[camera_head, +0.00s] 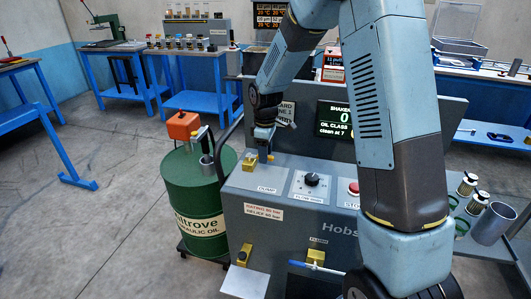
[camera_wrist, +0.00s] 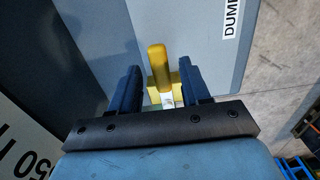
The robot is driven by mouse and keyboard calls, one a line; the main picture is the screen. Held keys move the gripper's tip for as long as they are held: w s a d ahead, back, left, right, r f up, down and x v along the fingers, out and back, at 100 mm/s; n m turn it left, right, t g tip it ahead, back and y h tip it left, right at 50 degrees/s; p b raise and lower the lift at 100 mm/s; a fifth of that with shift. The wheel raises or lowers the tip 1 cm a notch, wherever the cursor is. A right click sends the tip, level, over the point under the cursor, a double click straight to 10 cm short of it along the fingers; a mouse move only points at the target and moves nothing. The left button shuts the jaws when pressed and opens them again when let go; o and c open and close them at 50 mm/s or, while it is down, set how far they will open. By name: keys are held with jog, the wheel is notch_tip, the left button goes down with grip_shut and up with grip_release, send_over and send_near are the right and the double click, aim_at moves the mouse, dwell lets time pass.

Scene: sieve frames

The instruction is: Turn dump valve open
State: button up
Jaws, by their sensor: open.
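The dump valve (camera_head: 250,163) is a yellow fitting on the sloped grey panel, just above the DUMP label (camera_head: 267,190). In the wrist view its yellow handle (camera_wrist: 157,58) points up the picture, with a pale metal part at its lower end. My gripper (camera_head: 264,146) is low over the panel, beside the valve in the head view. In the wrist view my gripper (camera_wrist: 162,82) is open, with one dark blue finger on each side of the handle. Gaps show on both sides. The valve's body is partly hidden behind the handle and gripper.
A dial (camera_head: 312,180) and a red stop button (camera_head: 353,188) sit right of the valve. A blue-handled valve (camera_head: 305,265) and a yellow fitting (camera_head: 243,254) are lower on the front. A green oil drum (camera_head: 192,195) stands close at the left. Floor further left is clear.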

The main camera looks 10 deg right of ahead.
jog(key=shift+f, duration=0.15)
jog(key=shift+c, duration=0.2)
grip_shut()
dwell(0.5)
